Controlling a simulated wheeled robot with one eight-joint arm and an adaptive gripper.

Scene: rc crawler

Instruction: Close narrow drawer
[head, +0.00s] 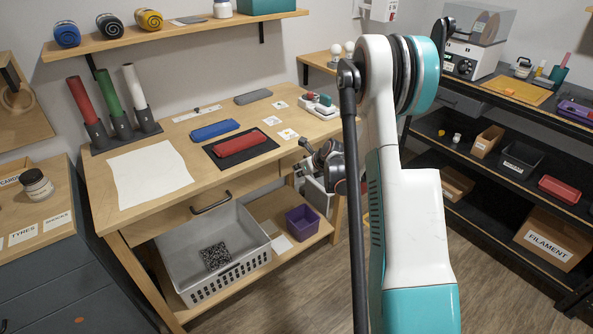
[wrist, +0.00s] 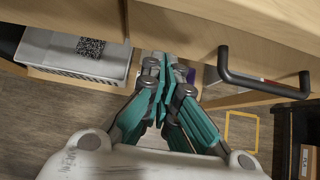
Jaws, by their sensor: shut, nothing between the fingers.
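The narrow drawer's wooden front (wrist: 225,32) fills the upper right of the wrist view. Its black bar handle (wrist: 262,82) shows to the right of my gripper. My gripper (wrist: 160,88) is shut and empty, with its teal fingers together, left of the handle and close to the drawer front. I cannot tell whether the fingertips touch the wood or how far the drawer stands out. In the head view my arm covers the right end of the workbench (head: 150,216), and the fingers and the narrow drawer are not clear there.
A grey crate (head: 185,262) holding a speckled block stands on the bench's lower shelf, beside a purple bin (head: 302,222). The wide drawer's handle (head: 212,204) is further left. A dark shelf rack (head: 516,178) stands at the right. Open floor (head: 300,285) lies between.

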